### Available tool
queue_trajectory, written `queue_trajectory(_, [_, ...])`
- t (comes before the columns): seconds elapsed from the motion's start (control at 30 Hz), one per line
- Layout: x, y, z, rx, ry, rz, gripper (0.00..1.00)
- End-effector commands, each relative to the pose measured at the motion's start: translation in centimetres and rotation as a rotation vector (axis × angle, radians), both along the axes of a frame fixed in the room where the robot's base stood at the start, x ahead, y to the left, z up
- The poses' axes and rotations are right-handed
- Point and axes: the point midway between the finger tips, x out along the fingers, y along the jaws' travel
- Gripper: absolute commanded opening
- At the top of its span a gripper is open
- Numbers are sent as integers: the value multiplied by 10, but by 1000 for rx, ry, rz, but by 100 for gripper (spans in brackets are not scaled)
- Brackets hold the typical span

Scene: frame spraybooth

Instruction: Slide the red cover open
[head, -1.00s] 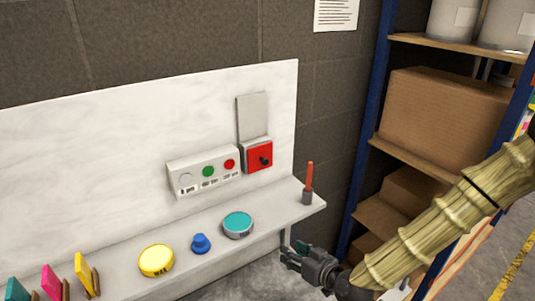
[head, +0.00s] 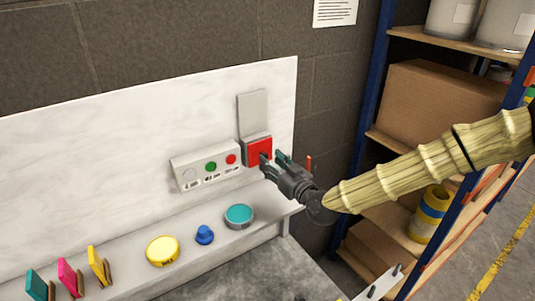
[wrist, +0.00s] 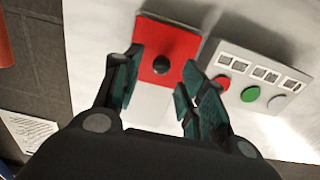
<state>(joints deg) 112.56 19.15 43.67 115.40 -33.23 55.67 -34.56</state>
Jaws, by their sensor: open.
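The red cover (head: 258,150) is a square plate in a grey frame on the white back panel, below an upright grey plate (head: 253,112). In the wrist view the red cover (wrist: 150,72) carries a round black knob (wrist: 161,65). My gripper (head: 273,160) is in front of the cover's lower right and hides part of it and the knob in the head view. In the wrist view my gripper (wrist: 155,90) is open, with one finger on each side of the knob and nothing visibly held. I cannot tell whether the fingers touch the cover.
A button box (head: 207,165) with white, green and red buttons is mounted just left of the cover. A teal disc (head: 239,215), a blue knob (head: 204,235) and a yellow disc (head: 163,250) are on the ledge below. A blue-framed shelf (head: 364,90) stands to the right.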

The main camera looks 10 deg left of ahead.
Motion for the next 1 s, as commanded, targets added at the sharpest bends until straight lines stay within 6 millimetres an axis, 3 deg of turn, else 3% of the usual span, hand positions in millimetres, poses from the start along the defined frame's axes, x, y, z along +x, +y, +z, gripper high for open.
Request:
queue_trajectory(0.3, [21,22,1,0,0,1,42])
queue_trajectory(0.63, [23,24,-1,0,1,1,42])
queue_trajectory(0.67, [23,24,0,1,1,1,40])
queue_trajectory(0.87, [23,24,0,1,1,0,3])
queue_trajectory(1.0, [23,23,0,1,1,0,0])
